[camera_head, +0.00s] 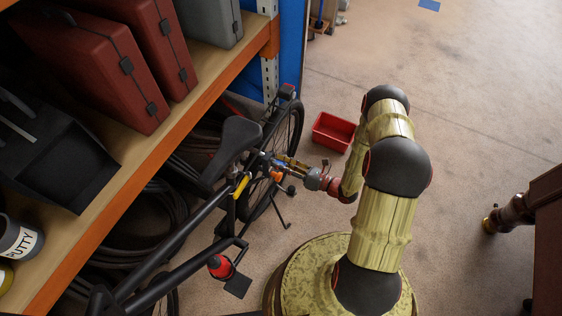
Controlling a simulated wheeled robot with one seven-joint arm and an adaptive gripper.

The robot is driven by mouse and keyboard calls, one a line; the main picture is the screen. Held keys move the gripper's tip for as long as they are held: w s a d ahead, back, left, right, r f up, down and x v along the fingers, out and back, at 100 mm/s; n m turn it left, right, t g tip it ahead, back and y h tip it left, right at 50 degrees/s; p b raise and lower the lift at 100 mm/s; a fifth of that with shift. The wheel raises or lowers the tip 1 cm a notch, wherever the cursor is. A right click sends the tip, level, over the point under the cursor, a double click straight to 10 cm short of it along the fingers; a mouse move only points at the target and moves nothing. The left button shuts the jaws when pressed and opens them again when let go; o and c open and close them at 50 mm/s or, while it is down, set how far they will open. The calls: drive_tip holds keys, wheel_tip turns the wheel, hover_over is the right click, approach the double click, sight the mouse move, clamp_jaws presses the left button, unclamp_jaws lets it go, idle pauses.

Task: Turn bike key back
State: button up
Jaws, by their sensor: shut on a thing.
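A black bicycle (205,212) stands beside the shelf, its rear wheel (290,132) toward the back and its saddle (231,145) near the middle of the view. My arm reaches left from the right side to the rear of the bicycle, just behind and below the saddle. My gripper (283,165) is shut on the bike key there, close to the rear wheel. The key itself is too small and too covered by the fingers to make out, so its turn cannot be told. Small blue and orange parts show around the fingertips.
A wooden shelf with an orange edge (150,163) holds red cases (105,62) above the bicycle's left side. A red bin (333,133) stands on the floor behind my gripper. Dark furniture (545,235) is at the right.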

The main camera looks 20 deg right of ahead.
drive_tip(key=m+p, duration=0.1)
drive_tip(key=m, duration=0.4)
drive_tip(key=shift+w+d+m+p, duration=0.1)
drive_tip(key=shift+m+p, duration=0.2)
drive_tip(key=m+p, duration=0.1)
drive_tip(key=m, duration=0.4)
drive_tip(key=shift+f, duration=0.15)
drive_tip(key=shift+m, duration=0.3)
drive_tip(key=o, duration=1.2)
drive_tip(key=shift+d, duration=0.1)
drive_tip(key=v, duration=1.2)
